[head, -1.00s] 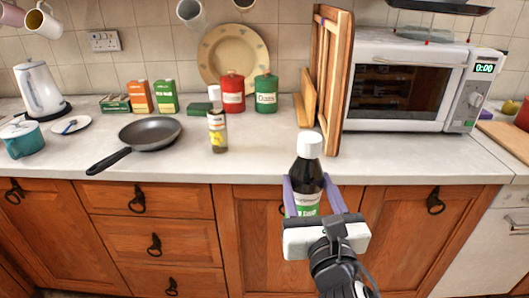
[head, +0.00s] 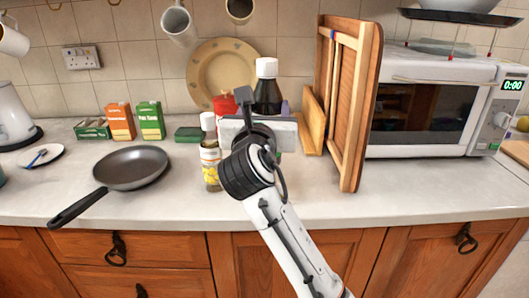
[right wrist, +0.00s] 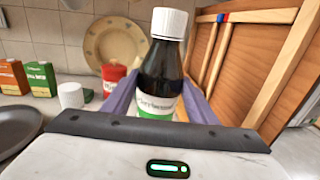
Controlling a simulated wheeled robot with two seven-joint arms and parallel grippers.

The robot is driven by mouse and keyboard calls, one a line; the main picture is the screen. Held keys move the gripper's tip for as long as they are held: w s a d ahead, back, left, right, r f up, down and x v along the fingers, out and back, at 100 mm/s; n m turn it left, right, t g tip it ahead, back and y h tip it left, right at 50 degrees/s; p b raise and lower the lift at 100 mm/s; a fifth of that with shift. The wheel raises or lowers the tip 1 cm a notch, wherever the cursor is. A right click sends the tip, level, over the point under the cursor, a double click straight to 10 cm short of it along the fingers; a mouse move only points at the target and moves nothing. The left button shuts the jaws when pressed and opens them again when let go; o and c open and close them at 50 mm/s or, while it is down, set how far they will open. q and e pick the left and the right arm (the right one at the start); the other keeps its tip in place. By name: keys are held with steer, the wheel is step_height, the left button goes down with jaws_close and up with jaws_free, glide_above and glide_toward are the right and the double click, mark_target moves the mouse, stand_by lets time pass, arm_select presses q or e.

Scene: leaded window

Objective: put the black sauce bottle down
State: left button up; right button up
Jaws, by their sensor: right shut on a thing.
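The black sauce bottle (head: 267,92) has a white cap and a white-and-green label. It stands upright over the back of the counter (head: 300,195), left of the wooden boards. My right gripper (right wrist: 158,103) is shut on it, with a purple finger on each side in the right wrist view, where the bottle (right wrist: 163,75) shows from cap to label. In the head view my gripper's body and wrist hide its lower part. I cannot tell whether its base touches the counter. My left gripper is not in view.
A yellow-labelled jar (head: 210,165) stands close left of my right wrist. A red canister (head: 225,104) is behind it. Wooden boards (head: 347,100) lean at the right, beside the microwave (head: 430,105). A frying pan (head: 130,168) lies at the left. The front counter right of the jar is clear.

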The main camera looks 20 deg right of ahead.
steer(key=shift+f+b, duration=0.45)
steer(key=shift+f, duration=2.8)
steer(key=o, duration=1.5)
steer(key=shift+f, duration=0.15)
steer(key=shift+s, duration=0.1)
steer(key=v, duration=1.2)
